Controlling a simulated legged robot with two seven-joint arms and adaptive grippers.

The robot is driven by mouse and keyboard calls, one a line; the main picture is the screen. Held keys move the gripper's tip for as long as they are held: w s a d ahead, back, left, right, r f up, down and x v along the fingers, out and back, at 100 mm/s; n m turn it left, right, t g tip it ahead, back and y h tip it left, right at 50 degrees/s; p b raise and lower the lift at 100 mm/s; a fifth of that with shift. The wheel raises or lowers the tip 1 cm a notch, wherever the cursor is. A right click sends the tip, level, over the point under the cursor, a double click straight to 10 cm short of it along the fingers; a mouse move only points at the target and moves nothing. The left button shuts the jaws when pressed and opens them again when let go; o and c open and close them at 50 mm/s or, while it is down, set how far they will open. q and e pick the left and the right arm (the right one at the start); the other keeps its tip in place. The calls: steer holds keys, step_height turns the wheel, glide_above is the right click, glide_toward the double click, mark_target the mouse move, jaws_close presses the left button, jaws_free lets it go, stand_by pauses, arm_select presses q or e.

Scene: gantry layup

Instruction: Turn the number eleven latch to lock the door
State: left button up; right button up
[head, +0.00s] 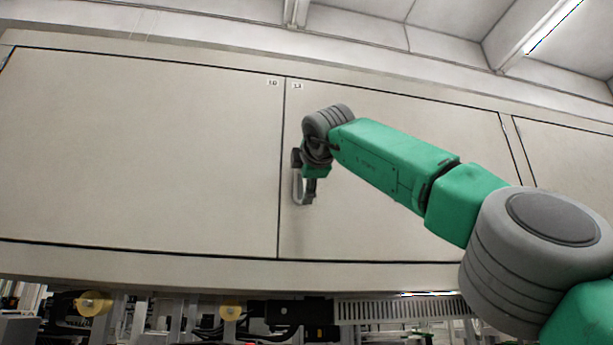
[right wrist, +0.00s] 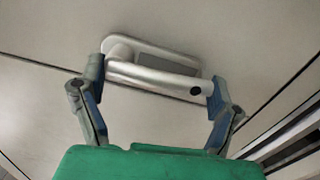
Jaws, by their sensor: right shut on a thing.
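The latch (right wrist: 160,76) is a silver lever handle on a pale door panel. In the right wrist view its lever lies nearly level, sloping slightly down to the right. My right gripper (right wrist: 155,92) is shut on it, one finger at each end of the lever. In the head view my right gripper (head: 306,187) is at the left part of the right-hand door (head: 400,225), with the silver latch (head: 297,188) partly hidden by it. A small number label (head: 297,86) is above, too small to read surely. My left gripper is not in view.
The neighbouring door (head: 140,150), whose label seems to read 10, lies flush to the left across a thin dark seam. Another panel (head: 570,155) is at the right. Machinery with yellow rollers (head: 92,304) and a slotted grey duct (head: 400,309) sits below the doors.

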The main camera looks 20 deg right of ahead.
steer(key=shift+w+a+f+m, duration=0.25)
steer(key=shift+w+f+m, duration=0.15)
steer(key=shift+m, duration=0.2)
steer(key=shift+a+f, duration=0.1)
steer(key=o, duration=1.5)
steer(key=shift+o, duration=0.2)
steer(key=shift+w, duration=0.2)
steer(key=shift+s+d+r, duration=0.2)
steer(key=shift+s+a+r, duration=0.15)
steer(key=shift+s, duration=0.4)
steer(key=v, duration=1)
steer(key=shift+s+f, duration=0.15)
steer(key=shift+f, duration=0.2)
